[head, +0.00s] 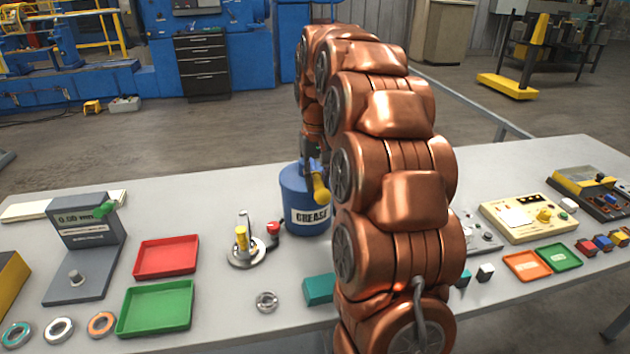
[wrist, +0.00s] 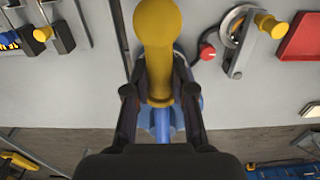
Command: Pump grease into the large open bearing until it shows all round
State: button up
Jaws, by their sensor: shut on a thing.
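A blue can labelled GREASE (head: 308,215) stands upright on the table, just left of my arm in the head view. A yellow pump handle (head: 320,188) is at its top. In the wrist view my gripper (wrist: 160,88) is shut on the yellow handle (wrist: 157,30), with a finger on each side; some blue of the can (wrist: 160,125) shows below. A silver ring-shaped bearing (head: 266,300) lies on the table in front of the can. I cannot tell if it is the large open one. Whether grease shows on it is too small to see.
A round metal fixture with a yellow knob (head: 243,250) and a red knob (head: 273,227) stand left of the can. Red (head: 166,257) and green (head: 155,308) trays, several loose rings and a grey gauge (head: 85,240) lie further left. A teal block (head: 318,290) sits near my arm.

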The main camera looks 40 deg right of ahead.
jog(key=shift+r+p, duration=0.6)
jog(key=shift+r, duration=1.65)
jog(key=o, duration=0.7)
jog(key=shift+a+r, duration=0.1)
jog(key=shift+a, duration=0.05)
jog(key=shift+o, duration=1.2)
notch_tip(320, 180, up, 7)
jog(key=p, duration=0.2)
jog(key=shift+p, duration=0.35)
